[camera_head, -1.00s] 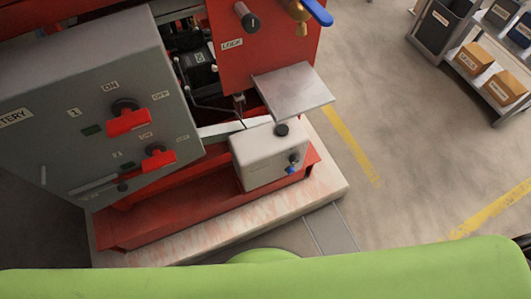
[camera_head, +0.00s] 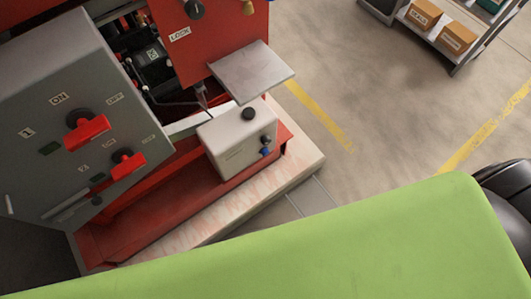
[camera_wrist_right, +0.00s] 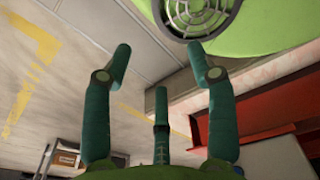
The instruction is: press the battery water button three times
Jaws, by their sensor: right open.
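The grey control panel (camera_head: 40,110) stands at the left in the head view. It carries two red rotary switches, the upper one (camera_head: 87,131) and the lower one (camera_head: 127,163). I cannot tell which part is the battery water button. My right gripper (camera_wrist_right: 158,68) has its green fingers spread and empty in the right wrist view, apart from the panel. My left gripper is not in view.
A white tank (camera_head: 236,140) with a black cap stands on the red base (camera_head: 105,240). A grey plate (camera_head: 250,70) juts out above it. My green body fills the bottom. A shelf with boxes (camera_head: 458,38) stands at the top right. Open floor lies between.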

